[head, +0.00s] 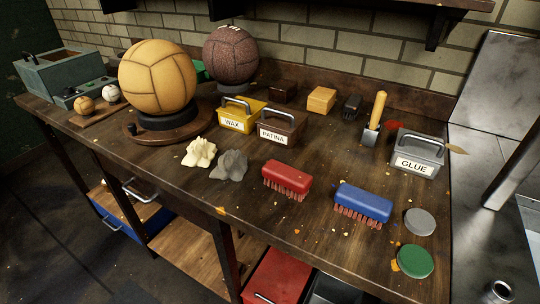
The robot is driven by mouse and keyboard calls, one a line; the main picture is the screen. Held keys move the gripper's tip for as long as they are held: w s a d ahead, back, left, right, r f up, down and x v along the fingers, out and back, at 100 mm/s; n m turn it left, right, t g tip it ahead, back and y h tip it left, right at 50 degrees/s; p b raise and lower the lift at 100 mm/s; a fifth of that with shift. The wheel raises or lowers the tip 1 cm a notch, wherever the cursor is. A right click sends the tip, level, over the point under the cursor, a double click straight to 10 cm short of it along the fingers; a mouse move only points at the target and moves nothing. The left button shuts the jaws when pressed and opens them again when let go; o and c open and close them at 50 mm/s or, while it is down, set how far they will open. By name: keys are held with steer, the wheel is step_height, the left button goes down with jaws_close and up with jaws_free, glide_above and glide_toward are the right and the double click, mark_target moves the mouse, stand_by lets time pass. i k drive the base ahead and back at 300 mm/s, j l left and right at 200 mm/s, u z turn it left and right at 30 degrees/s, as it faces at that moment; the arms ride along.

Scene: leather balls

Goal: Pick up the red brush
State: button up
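The red brush (287,177) lies on the dark wooden workbench (330,250), near the middle of its front part. Its red block is on top and its reddish bristles point down to the bench. A blue brush (363,202) of similar shape lies to its right, apart from it. A grey crumpled cloth (229,165) lies to its left. Nothing covers the red brush. My gripper does not show in the head view.
Behind the red brush stand a yellow WAX box (240,116), a brown PATINA box (281,128) and a GLUE box (416,155). A tan ball (157,78) rests on a round stand at left. Grey (419,221) and green (415,261) discs lie at right. Bench in front of the brush is mostly clear.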

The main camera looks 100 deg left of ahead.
mark_target(281, 177)
steer(key=u, duration=2.1)
